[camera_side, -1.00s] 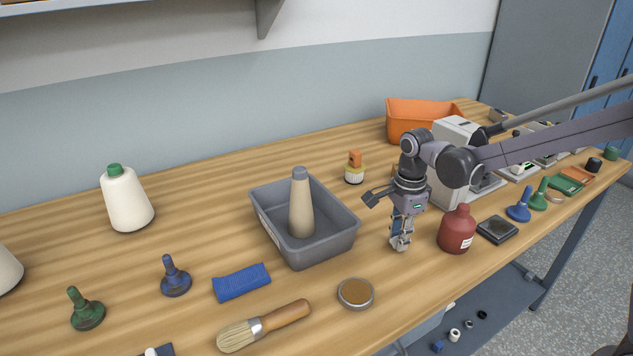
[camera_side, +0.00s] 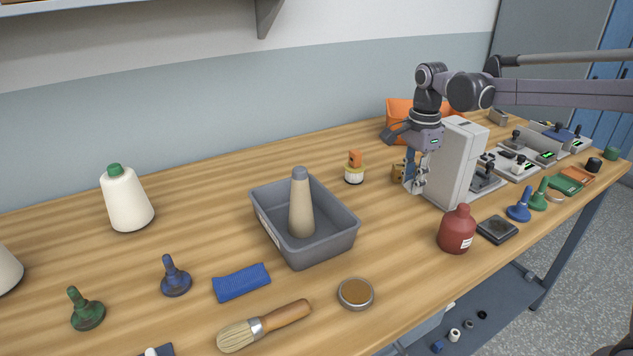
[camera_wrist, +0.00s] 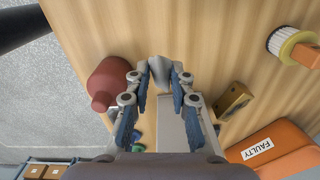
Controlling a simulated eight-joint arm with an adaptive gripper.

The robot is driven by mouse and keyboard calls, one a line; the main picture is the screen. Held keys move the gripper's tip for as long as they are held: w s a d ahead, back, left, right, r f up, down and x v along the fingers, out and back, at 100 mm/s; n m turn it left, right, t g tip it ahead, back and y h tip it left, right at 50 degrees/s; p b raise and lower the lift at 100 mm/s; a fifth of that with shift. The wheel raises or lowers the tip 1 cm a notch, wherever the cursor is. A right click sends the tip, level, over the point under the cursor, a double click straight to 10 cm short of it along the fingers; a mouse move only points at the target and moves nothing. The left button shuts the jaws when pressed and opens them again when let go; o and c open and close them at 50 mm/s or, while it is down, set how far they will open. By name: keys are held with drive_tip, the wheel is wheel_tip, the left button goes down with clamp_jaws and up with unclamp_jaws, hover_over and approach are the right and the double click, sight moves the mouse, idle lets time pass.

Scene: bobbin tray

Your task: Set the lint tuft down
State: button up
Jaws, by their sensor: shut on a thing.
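My gripper (camera_side: 414,187) hangs pointing down just left of the tall grey machine in the side view. In the wrist view my gripper (camera_wrist: 160,72) has its fingertips closed around a small pale grey tuft (camera_wrist: 159,71), which I take to be the lint tuft. In the side view the tuft is too small and covered by the fingers to make out. The tabletop shows beneath it; I cannot tell how high the tuft is above the wood.
A grey tray (camera_side: 327,248) holding a tan cone (camera_side: 301,208) stands left of my gripper. An orange bin marked FAULTY (camera_wrist: 272,148) stands behind. Bare table lies between tray and bottle.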

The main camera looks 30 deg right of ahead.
drive_tip(key=w+d+n, duration=0.1)
drive_tip(key=w+d, duration=0.2)
drive_tip(key=d, duration=0.4)
hover_over(373, 209)
wheel_tip(373, 209, down, 7)
drive_tip(key=shift+a+r, duration=0.1)
drive_tip(key=shift+r, duration=0.1)
drive_tip(key=shift+f, duration=2.05)
drive_tip(key=o, duration=0.7)
drive_tip(key=shift+f, duration=0.1)
